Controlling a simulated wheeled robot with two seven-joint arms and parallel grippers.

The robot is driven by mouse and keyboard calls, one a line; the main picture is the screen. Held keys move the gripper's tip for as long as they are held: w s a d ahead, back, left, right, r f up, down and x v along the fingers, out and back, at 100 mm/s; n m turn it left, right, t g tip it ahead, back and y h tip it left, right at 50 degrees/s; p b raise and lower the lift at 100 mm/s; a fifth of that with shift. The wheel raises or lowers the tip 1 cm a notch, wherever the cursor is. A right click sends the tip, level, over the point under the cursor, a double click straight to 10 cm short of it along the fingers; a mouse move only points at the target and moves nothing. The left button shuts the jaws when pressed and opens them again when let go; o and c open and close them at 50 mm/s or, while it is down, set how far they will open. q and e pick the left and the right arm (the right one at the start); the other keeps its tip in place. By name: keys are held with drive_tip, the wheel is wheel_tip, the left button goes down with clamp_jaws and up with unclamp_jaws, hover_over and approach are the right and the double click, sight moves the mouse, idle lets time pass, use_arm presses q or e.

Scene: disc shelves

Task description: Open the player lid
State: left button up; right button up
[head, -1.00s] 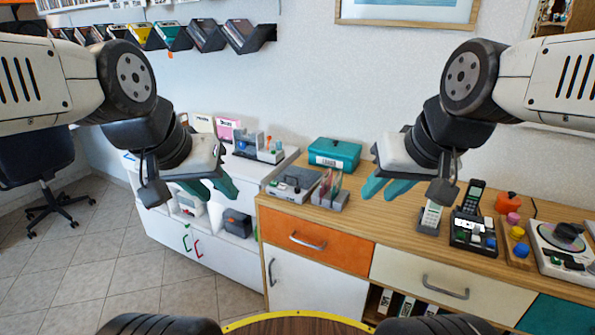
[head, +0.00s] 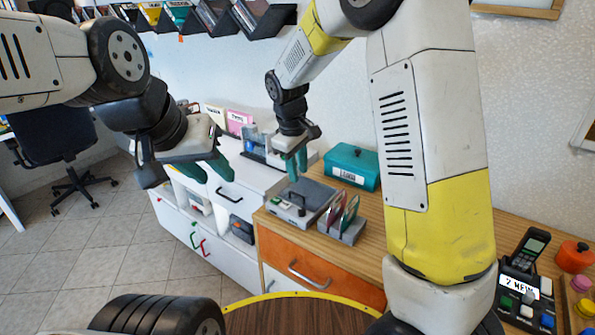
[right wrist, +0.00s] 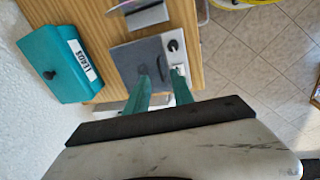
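The player (head: 316,190) is a flat grey box on the wooden counter, with a dark handle at its front and small buttons beside it. Its grey lid looks down flat. In the right wrist view the player (right wrist: 125,62) lies beyond the fingertips. My right gripper (head: 297,172) is above the player, pointing down, with its teal fingers apart and nothing between them. It also shows in the right wrist view (right wrist: 160,82), where its fingers partly cover the player. Whether it touches the player I cannot tell. My left gripper (head: 208,172) is open and empty, left of the player.
A teal box (head: 352,166) with a label stands behind the player. A grey rack (head: 341,222) with upright sleeves stands to its right. A white cabinet (head: 225,190) adjoins the counter on the left.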

drive_tip(key=w+f, duration=0.1)
drive_tip(key=f, duration=0.1)
hover_over(299, 203)
wheel_tip(299, 203, down, 7)
drive_tip(key=shift+w+r, duration=0.1)
drive_tip(key=shift+r, duration=0.1)
clamp_jaws()
idle(1.4)
